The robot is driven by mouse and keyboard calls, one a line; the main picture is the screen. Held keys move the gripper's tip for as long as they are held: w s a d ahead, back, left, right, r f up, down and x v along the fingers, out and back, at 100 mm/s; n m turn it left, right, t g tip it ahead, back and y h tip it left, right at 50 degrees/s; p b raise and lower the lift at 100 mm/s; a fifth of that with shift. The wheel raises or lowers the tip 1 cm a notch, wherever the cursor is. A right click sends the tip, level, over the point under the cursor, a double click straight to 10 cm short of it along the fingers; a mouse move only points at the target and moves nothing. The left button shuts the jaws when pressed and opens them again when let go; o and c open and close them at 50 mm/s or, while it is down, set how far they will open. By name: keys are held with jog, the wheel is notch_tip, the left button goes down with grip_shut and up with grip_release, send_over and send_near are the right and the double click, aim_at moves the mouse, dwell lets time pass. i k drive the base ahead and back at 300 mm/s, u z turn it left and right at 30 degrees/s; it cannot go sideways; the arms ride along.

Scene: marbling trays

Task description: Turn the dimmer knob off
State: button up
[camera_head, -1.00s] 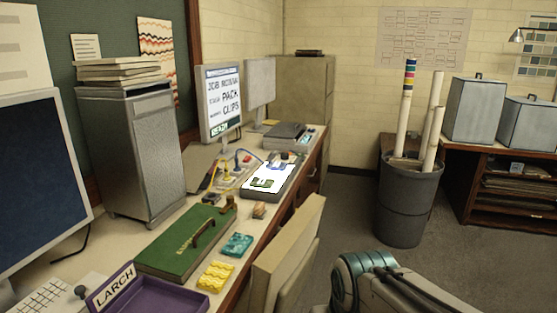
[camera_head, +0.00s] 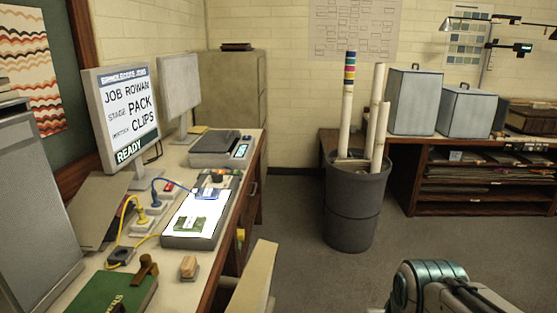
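I cannot make out a dimmer knob for certain. A light box (camera_head: 210,228) with a glowing white top lies on the long desk, with a green piece (camera_head: 190,224) and a blue piece (camera_head: 208,193) on it. A small tan block on a grey base (camera_head: 188,266) sits just in front of the light box; I cannot tell whether it is a knob. Part of my arm shows at the bottom right, apart from the desk and over the floor. My gripper is out of view.
On the desk are a monitor (camera_head: 122,112), yellow and blue cables with plugs (camera_head: 141,220), a green case (camera_head: 108,293) and a dark flat device (camera_head: 214,143). A chair back (camera_head: 252,280) stands against the desk's front. A bin of tubes (camera_head: 355,205) stands right of clear floor.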

aim_at(217, 178)
jog(key=z, duration=0.25)
jog(key=i, duration=1.55)
jog(key=u, duration=0.5)
jog(key=i, duration=1.15)
jog(key=u, duration=1.4)
jog(key=i, duration=0.45)
jog(key=u, duration=0.25)
